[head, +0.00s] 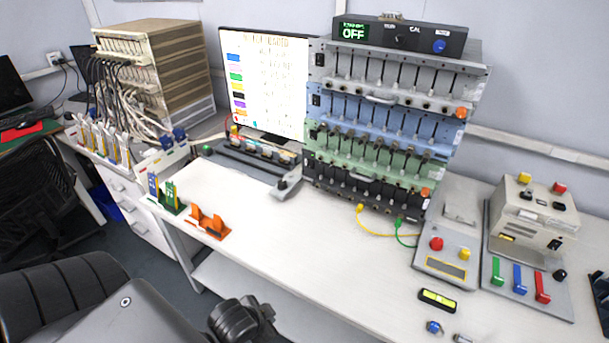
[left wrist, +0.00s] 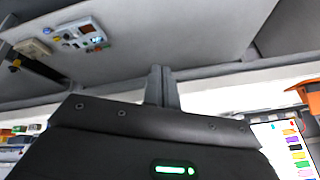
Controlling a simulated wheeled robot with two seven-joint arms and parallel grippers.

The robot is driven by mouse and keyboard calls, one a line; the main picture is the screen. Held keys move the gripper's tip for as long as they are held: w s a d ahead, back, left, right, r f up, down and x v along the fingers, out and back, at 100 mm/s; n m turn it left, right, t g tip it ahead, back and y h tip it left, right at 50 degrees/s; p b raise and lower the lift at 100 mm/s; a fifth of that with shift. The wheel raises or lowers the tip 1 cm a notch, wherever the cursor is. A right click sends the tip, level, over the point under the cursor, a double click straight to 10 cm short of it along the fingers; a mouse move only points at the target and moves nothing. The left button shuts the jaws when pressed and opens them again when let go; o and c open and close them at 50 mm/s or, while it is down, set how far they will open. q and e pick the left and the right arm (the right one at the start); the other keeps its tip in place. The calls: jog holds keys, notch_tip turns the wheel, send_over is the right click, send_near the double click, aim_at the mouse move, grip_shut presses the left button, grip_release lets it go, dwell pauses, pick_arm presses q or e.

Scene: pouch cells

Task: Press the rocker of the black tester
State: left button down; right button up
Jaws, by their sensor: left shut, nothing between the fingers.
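The black tester (head: 362,190) is the lowest tier of the rack of testers, under the green, blue and grey ones. Its front carries a row of clips. Its rocker, toward its left end, is too small to make out clearly. My left gripper (head: 245,318) is at the bottom of the head view, in front of the table edge and well apart from the tester. Its fingers (left wrist: 161,86) are shut and empty in the left wrist view. I cannot make out the black tester in that view. My right gripper is not in view.
A box with a display reading OFF (head: 354,32) tops the rack. Yellow and green leads hang before the black tester. A grey device (head: 285,184) lies left of it, orange holder (head: 207,223) nearer the front. A red-button station (head: 448,250) stands right. The front middle table is clear.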

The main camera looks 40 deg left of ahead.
pick_arm(q)
jog(key=s+d+f+n+g+b, duration=0.1)
jog(key=s+d+f+g+b, duration=0.2)
jog(key=f, duration=1.2)
jog(key=s+f+n+b, duration=0.15)
jog(key=s+f, duration=0.35)
jog(key=f, duration=0.9)
jog(key=s+a+f+b, duration=0.2)
jog(key=s+f, duration=0.5)
jog(key=f, duration=0.2)
jog(key=s+a+f+m+g+b, duration=0.1)
jog(key=s+a+f+b, duration=0.1)
jog(key=s+f, duration=0.5)
notch_tip(320, 180, down, 3)
jog(key=shift+s+r+b, duration=0.1)
jog(key=shift+s+b, duration=0.25)
jog(key=shift+b, duration=0.05)
